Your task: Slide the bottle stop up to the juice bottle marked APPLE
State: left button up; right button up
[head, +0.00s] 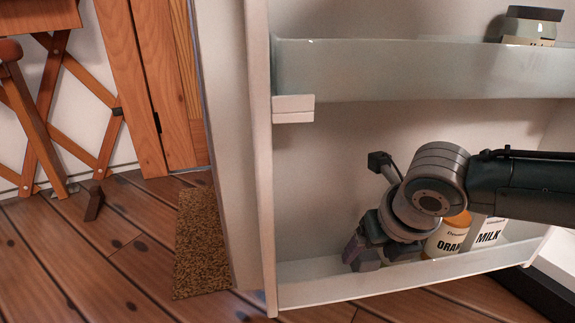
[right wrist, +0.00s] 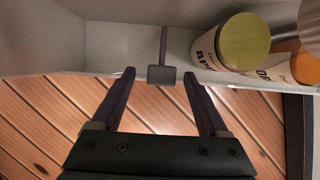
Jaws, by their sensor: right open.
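The bottle stop (right wrist: 163,75), a small dark grey block on a thin rod, sits at the door shelf's rail in the right wrist view. My right gripper (right wrist: 160,75) is open, with one finger on each side of the stop; I cannot tell whether they touch it. A bottle with a yellow-green lid (right wrist: 244,41) stands to the right of the stop with a gap between; its label is only partly readable, seemingly APPLE. In the head view my right gripper (head: 360,254) is at the lower door shelf and hides the stop and most of that bottle. My left gripper is not in view.
An orange juice bottle (head: 446,238) and a milk carton (head: 488,232) stand farther right on the lower shelf (head: 330,291). The upper shelf (head: 360,70) holds a jar (head: 532,26). The lower shelf's left end looks clear. Plank floor (head: 120,270) lies below.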

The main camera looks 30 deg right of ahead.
jog(key=d+p+v, duration=0.1)
jog(key=p+v, duration=0.6)
jog(key=v, duration=0.2)
jog(key=shift+a, duration=0.4)
jog(key=shift+c, duration=0.2)
